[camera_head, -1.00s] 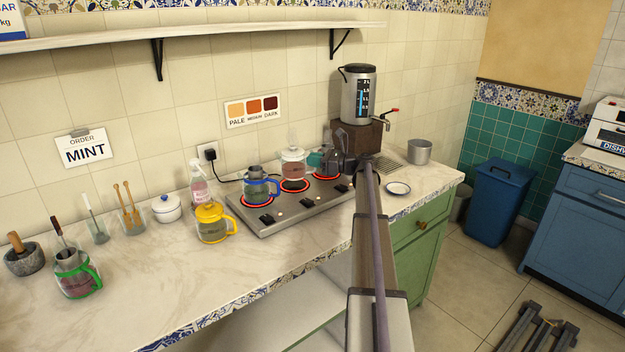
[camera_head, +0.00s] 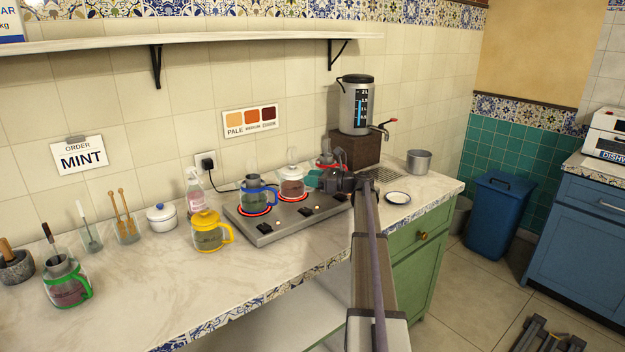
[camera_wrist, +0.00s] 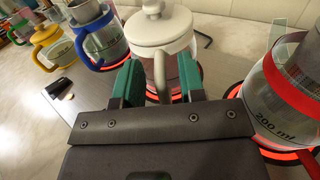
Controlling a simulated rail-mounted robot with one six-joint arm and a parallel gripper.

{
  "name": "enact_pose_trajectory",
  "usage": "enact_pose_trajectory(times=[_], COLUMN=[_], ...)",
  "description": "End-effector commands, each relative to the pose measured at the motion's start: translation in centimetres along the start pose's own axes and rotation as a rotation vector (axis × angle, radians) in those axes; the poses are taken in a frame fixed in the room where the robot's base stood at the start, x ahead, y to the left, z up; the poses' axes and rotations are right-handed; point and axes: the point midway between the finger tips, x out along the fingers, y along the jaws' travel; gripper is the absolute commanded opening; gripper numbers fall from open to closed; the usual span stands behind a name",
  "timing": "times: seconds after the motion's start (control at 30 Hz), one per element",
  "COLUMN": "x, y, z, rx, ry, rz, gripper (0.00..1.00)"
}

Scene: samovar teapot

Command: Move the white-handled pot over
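The white-handled pot (camera_head: 291,186) is a glass pot with a white lid and reddish contents. It stands on the glowing middle burner of the stove (camera_head: 288,215). In the wrist view the pot (camera_wrist: 160,28) is straight ahead, with its white handle toward me. My gripper (camera_wrist: 161,88) has its two green fingers on either side of that handle, with a gap showing on both sides. In the head view my gripper (camera_head: 313,180) is just right of the pot. The pot's lower part is partly hidden behind the fingers in the wrist view.
The blue-handled pot (camera_head: 258,192) is close on the left burner. The red-handled pot (camera_wrist: 283,85) is close on the right burner. The yellow-handled pot (camera_head: 209,233) stands left of the stove. A dispenser (camera_head: 355,105) stands behind right. The front counter is clear.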

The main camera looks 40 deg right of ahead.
Motion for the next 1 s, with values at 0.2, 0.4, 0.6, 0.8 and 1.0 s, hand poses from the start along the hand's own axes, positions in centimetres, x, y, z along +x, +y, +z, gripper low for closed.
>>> enact_pose_trajectory(times=[0.2, 0.4, 0.6, 0.8, 1.0], x=[-1.2, -6.4, -10.8, -12.1, -12.0], y=[0.0, 0.0, 0.0, 0.0, 0.0], z=[0.3, 0.3, 0.3, 0.3, 0.3], rx=[0.0, 0.0, 0.0, 0.0, 0.0], ry=[0.0, 0.0, 0.0, 0.0, 0.0], rz=[-0.002, -0.003, -0.001, 0.0, 0.0], gripper=[0.37, 0.37, 0.37, 0.37, 0.37])
